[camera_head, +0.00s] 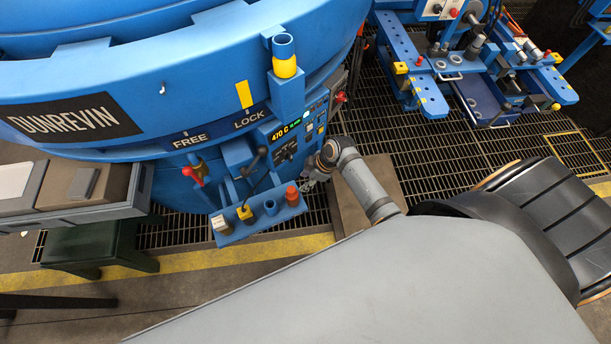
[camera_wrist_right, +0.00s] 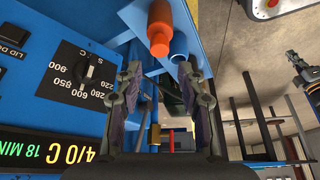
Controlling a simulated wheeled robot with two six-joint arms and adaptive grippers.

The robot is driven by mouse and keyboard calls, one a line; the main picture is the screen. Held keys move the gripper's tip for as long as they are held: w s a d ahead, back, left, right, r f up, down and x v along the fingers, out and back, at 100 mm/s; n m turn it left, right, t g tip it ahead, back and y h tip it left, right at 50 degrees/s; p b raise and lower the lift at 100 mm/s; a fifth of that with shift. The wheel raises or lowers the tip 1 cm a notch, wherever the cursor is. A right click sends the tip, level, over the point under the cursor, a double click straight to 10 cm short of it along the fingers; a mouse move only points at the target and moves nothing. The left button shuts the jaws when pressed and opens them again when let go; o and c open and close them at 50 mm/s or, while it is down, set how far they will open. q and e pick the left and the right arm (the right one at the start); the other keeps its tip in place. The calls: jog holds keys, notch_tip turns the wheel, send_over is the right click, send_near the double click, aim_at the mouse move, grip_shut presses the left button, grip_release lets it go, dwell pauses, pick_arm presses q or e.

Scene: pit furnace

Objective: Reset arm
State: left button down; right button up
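My right arm reaches from the lower right of the head view to the blue furnace's control panel (camera_head: 290,140). My right gripper (camera_head: 318,166) is beside the panel, close to the small blue shelf (camera_head: 233,235) with an orange-red knob-like piece (camera_head: 292,195). In the right wrist view the two dark fingers (camera_wrist_right: 160,95) stand apart with a clear gap and hold nothing. The orange piece (camera_wrist_right: 159,28) is beyond the fingers. The panel dial (camera_wrist_right: 90,71) is to their left. My left gripper cannot be made out in the head view.
The large blue furnace (camera_head: 190,75) fills the upper left. A lever with a red knob (camera_head: 190,172) and a black-handled lever (camera_head: 254,165) stick out near my gripper. A blue fixture (camera_head: 480,60) stands at upper right. Open grating (camera_head: 440,135) lies between.

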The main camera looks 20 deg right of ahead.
dwell(0.3)
jog(key=s+d+f+m+h, duration=0.2)
jog(key=s+d+f+m, duration=0.2)
jog(key=s+f, duration=0.4)
jog(key=s+d+f+m+h, duration=0.1)
jog(key=s+d+f+m, duration=0.2)
jog(key=s+f, duration=0.55)
jog(key=s+d+f+m+h, duration=0.1)
jog(key=s+f+m, duration=0.1)
jog(key=s+f, duration=0.3)
jog(key=s+d+f+m+g+h, duration=0.1)
jog(key=s+f, duration=0.4)
jog(key=s, duration=0.6)
jog(key=shift+d+m, duration=0.55)
jog(key=shift+m, duration=0.15)
jog(key=shift+s, duration=0.1)
